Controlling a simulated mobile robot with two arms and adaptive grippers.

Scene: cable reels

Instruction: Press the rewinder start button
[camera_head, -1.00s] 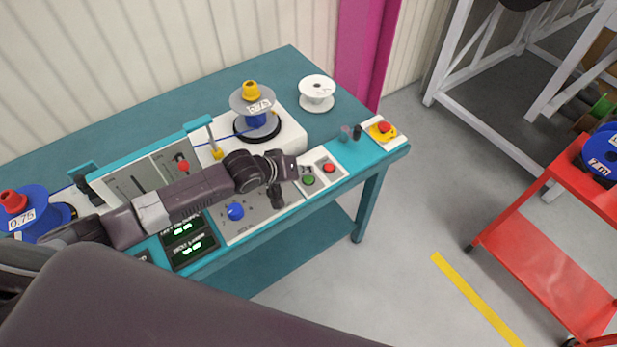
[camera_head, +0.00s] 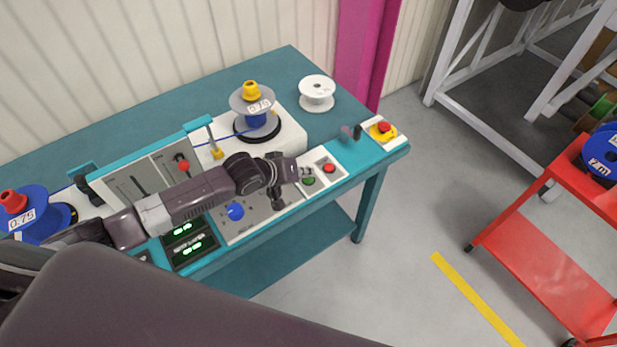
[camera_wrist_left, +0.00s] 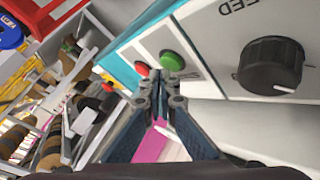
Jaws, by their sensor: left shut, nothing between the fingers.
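The rewinder's control panel (camera_head: 262,214) runs along the front of the teal table. The green button (camera_head: 309,181) is at its right part, beside a red button (camera_head: 329,168). My left gripper (camera_head: 301,173) is shut and empty, its tips right at the green button and partly over it. In the left wrist view the green button (camera_wrist_left: 172,61) shows just past the closed fingertips (camera_wrist_left: 169,84), with the red button (camera_wrist_left: 142,69) to its left. I cannot tell whether the tips touch the green button. My right gripper is out of view.
A blue reel with a grey flange (camera_head: 252,101) stands on the rewinder behind my gripper. An empty white reel (camera_head: 317,92) and a red-and-yellow emergency stop (camera_head: 383,129) are to the right. A black knob (camera_wrist_left: 271,66) is beside the buttons. A red cart (camera_head: 545,265) stands right.

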